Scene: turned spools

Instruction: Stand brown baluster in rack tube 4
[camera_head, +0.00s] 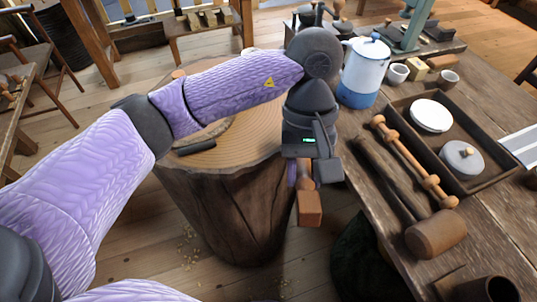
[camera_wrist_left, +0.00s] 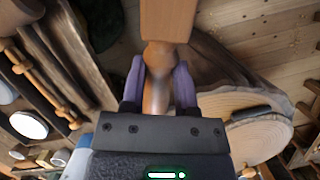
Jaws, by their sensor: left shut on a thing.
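The brown baluster (camera_head: 310,207) hangs below my left gripper (camera_head: 306,172), in the gap between the log stump and the table; its square end shows lowest. In the left wrist view the purple fingers of my left gripper (camera_wrist_left: 160,88) are shut on the baluster's narrow turned part, and its square block (camera_wrist_left: 167,18) extends to the top edge. Part of the baluster is hidden by the gripper body. No numbered rack tube can be made out in either view. My right gripper is not in view.
The log stump (camera_head: 235,200) stands close left of the gripper. On the wooden table at right lie a mallet (camera_head: 437,235), a pale turned spindle (camera_head: 410,157), a dark tray (camera_head: 494,172) with white lids, and a blue-white pot (camera_head: 362,72). A dark open cylinder (camera_head: 487,290) is at lower right.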

